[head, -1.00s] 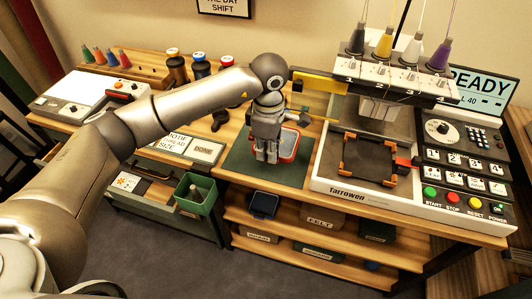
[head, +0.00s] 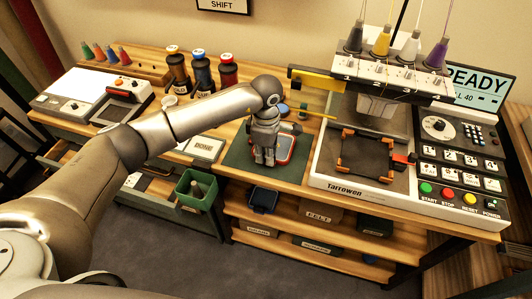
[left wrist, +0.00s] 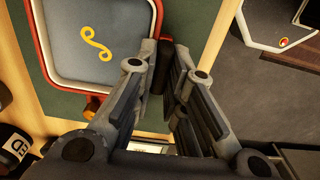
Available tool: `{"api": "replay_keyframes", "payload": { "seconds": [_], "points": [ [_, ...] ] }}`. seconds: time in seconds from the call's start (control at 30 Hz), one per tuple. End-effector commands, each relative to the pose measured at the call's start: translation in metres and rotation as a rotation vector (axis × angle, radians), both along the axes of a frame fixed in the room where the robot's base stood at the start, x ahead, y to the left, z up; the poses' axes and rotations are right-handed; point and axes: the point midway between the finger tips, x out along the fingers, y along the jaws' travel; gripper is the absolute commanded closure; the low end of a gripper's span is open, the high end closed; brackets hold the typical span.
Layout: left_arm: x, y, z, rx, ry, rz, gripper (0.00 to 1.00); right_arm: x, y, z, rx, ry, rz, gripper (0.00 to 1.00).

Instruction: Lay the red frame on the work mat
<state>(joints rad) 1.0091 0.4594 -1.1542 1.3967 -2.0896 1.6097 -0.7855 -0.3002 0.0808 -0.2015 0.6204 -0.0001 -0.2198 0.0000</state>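The red frame (head: 286,148), with blue-grey cloth inside, lies on the green work mat (head: 240,160) in the head view. In the left wrist view the frame (left wrist: 100,40) fills the upper left, with a yellow squiggle on its cloth. My left gripper (head: 265,161) points down over the mat, at the frame's left side in the head view. In the left wrist view its fingers (left wrist: 170,65) stand a little apart beside the frame's rim, with green mat (left wrist: 153,118) around them. The near finger hides one frame corner. My right gripper is not in view.
An embroidery machine (head: 335,183) with an orange-cornered hoop (head: 367,158) stands right of the mat. Thread spools (head: 202,70) and a card reading DONE (head: 203,147) are to the left. A green bin (head: 195,190) sits below the table's front edge.

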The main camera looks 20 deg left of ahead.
Motion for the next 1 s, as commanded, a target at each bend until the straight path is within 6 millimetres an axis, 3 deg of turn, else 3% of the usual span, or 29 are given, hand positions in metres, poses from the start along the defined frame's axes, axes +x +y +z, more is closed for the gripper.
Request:
{"api": "replay_keyframes", "payload": {
  "seconds": [0.03,0.17,0.6,1.0],
  "points": [
    [0.0,0.0,0.0,0.0,0.0,0.0,0.83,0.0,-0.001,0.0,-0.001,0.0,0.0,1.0],
    [0.0,0.0,0.0,0.0,0.0,0.0,0.66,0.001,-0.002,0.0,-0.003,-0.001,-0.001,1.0],
    [0.001,0.0,0.007,0.0,-0.002,0.0,0.66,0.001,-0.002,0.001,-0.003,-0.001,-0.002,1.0],
    [0.001,0.0,0.088,0.0,-0.006,0.0,0.66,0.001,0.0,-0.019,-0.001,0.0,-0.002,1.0]
  ]
}}
